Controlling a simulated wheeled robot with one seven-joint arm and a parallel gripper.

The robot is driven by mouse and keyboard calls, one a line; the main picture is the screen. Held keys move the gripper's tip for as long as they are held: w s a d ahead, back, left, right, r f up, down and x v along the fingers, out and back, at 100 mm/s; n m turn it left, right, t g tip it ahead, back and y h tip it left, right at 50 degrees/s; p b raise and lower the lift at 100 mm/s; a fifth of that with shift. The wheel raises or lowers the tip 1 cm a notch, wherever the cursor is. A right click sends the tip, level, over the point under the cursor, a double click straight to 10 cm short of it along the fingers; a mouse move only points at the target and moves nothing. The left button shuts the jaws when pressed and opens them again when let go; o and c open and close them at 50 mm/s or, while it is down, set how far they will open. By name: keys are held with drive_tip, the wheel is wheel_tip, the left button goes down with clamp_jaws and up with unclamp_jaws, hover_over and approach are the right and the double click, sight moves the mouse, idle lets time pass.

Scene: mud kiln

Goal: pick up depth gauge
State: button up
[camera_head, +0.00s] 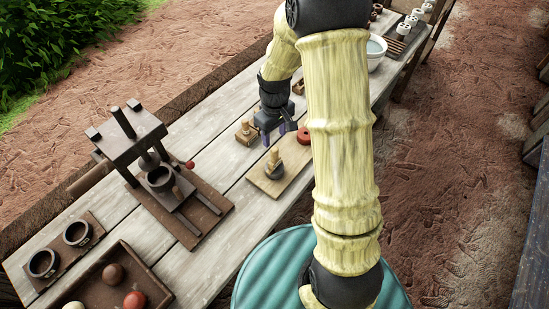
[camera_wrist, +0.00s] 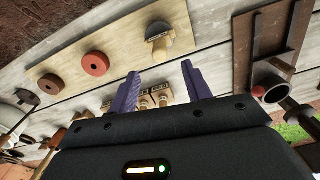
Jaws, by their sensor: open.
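A tool with a dark half-round head and a stepped wooden stem (camera_head: 274,163) lies on a pale board (camera_head: 262,182) on the table. It looks most like the depth gauge, but I cannot be sure. In the wrist view the same tool (camera_wrist: 160,42) lies beyond the fingertips, on the pale board (camera_wrist: 115,42). My gripper (camera_head: 274,134) is open and empty, just behind the tool in the head view and apart from it. Its two purple fingers also show in the wrist view (camera_wrist: 162,76). Small wooden pieces (camera_wrist: 154,100) show between the fingers, partly hidden.
A small wooden block with a knob (camera_head: 245,131) stands left of my gripper. A dark press (camera_head: 130,145) stands at the left, and a tray with balls (camera_head: 105,262) is at lower left. A white bowl (camera_head: 376,55) is farther back.

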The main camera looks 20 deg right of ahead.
sight(275, 149)
wheel_tip(275, 149, down, 5)
drive_tip(key=shift+r+p, duration=0.15)
drive_tip(key=shift+p, duration=0.2)
drive_tip(key=shift+f+p, duration=0.5)
drive_tip(key=shift+f, duration=0.25)
drive_tip(key=shift+f+p, duration=0.55)
drive_tip(key=shift+f, duration=1.3)
clamp_jaws()
